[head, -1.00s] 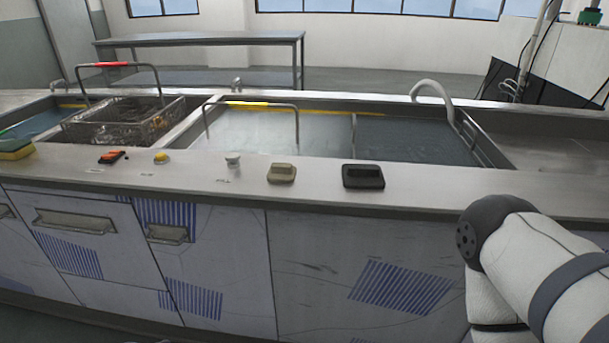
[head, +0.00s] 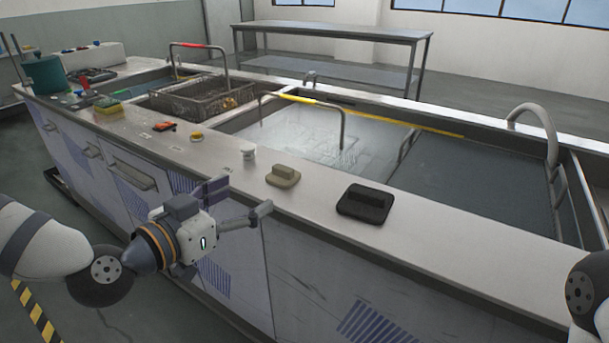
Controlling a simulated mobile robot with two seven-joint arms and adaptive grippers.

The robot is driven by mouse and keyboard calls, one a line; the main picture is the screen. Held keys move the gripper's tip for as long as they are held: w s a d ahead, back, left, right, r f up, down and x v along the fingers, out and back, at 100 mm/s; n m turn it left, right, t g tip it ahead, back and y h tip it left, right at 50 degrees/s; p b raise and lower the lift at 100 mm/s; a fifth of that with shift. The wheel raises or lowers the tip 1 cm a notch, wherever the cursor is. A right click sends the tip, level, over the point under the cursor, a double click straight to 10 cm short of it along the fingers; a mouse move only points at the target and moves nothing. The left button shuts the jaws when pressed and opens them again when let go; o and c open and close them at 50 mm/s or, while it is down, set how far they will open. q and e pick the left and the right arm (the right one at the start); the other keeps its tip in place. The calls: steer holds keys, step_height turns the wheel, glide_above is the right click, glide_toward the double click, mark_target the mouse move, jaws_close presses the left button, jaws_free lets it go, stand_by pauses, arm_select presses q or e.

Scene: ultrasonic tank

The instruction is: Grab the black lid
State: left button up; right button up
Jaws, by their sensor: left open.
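The black lid (head: 362,205) lies flat on the steel counter in the head view, right of the centre, with a raised block handle on top. It is close to the front edge of the counter. My left gripper (head: 241,199) is open and empty in front of the counter's front face, to the left of the lid and apart from it. Its fingers point toward the counter. A link of my right arm shows at the right edge; its gripper is out of the picture.
A wire basket (head: 203,98) stands further left. The counter (head: 450,245) right of the black lid is clear.

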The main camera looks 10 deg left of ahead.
mark_target(280, 170)
arm_select(q)
steer(key=x, duration=0.3)
steer(key=b+x, duration=0.1)
steer(key=x, duration=0.3)
steer(key=a+b+x, duration=0.1)
steer(key=x, duration=0.3)
steer(key=shift+w+d+r, duration=0.1)
steer(key=shift+w, duration=0.25)
steer(key=shift+w+d, duration=0.1)
steer(key=shift+w, duration=0.25)
steer(key=shift+r, duration=0.15)
arm_select(e)
steer(key=s+f+g, duration=0.1)
steer(key=s+f, duration=0.1)
steer(key=shift+s+a+f, duration=0.1)
steer(key=shift+s+f, duration=0.2)
arm_select(q)
steer(key=c, duration=1.7)
